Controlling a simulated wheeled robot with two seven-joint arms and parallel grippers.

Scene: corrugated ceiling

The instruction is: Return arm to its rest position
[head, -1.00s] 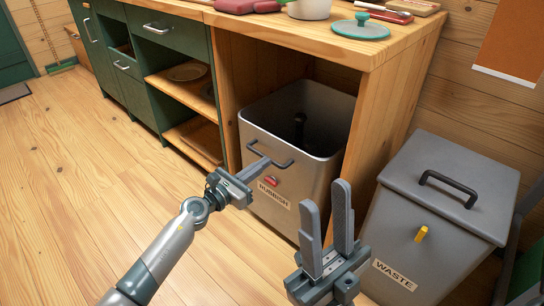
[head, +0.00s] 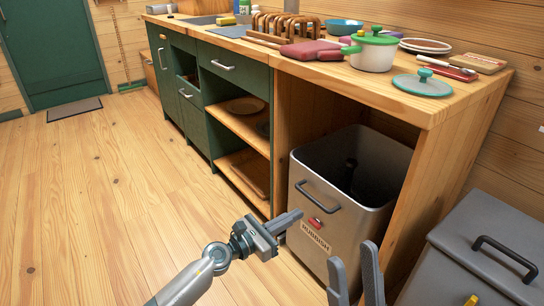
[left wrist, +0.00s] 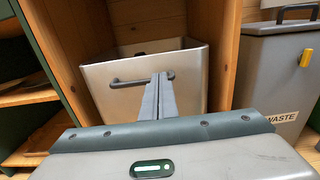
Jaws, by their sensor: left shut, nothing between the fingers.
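My left gripper (head: 300,214) is shut and empty.
The grey bin stands open under the wooden counter (head: 375,90). A lidded waste bin (head: 470,270) is at the right. Green cabinets (head: 232,90) with open shelves are at the left. A pot (head: 372,52) and lid (head: 422,84) sit on top.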

